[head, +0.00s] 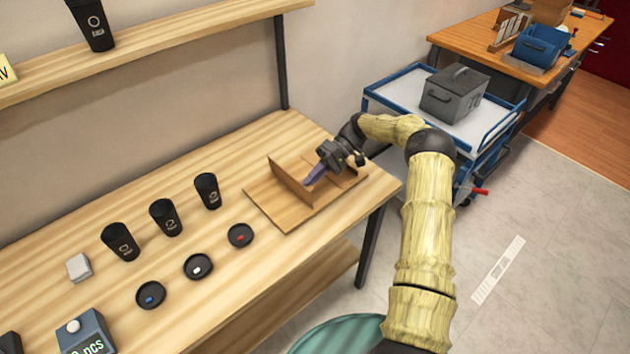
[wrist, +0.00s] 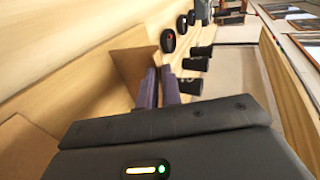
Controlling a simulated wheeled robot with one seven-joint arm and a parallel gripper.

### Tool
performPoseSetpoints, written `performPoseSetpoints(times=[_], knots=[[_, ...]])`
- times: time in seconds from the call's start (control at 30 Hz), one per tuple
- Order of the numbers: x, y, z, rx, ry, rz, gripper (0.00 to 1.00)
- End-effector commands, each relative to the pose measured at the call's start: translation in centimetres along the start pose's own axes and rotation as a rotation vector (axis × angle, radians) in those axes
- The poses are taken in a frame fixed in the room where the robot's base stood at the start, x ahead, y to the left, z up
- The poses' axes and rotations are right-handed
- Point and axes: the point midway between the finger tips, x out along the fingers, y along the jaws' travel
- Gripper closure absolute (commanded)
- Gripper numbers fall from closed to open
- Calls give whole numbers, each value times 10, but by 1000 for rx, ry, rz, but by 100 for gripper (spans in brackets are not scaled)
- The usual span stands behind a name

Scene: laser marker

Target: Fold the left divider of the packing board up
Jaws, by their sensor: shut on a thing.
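The packing board (head: 262,205) is a flat brown wooden panel near the right end of the table. Its left divider (head: 290,183) stands up from the board, close to upright. My gripper (head: 314,178) reaches in from the right with its purple fingers at the divider's right end, shut on it. In the wrist view the divider (wrist: 132,62) runs up to the two fingers (wrist: 158,88). The board's right part (head: 349,178) is partly hidden behind my gripper.
Several black cups (head: 207,191) and several dark lids (head: 240,235) stand left of the board. A counting device (head: 85,333) is at the front left. A blue cart (head: 398,88) with a grey box (head: 453,93) stands beyond the table's right end.

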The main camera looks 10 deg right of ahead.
Motion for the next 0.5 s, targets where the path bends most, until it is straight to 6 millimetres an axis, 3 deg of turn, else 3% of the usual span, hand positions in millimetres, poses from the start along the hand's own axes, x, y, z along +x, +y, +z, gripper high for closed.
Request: performPoseSetpoints(times=[0.03, 0.5], knots=[[4, 13, 5, 11, -12, 14, 100], [0, 18, 9, 17, -2, 12, 100]])
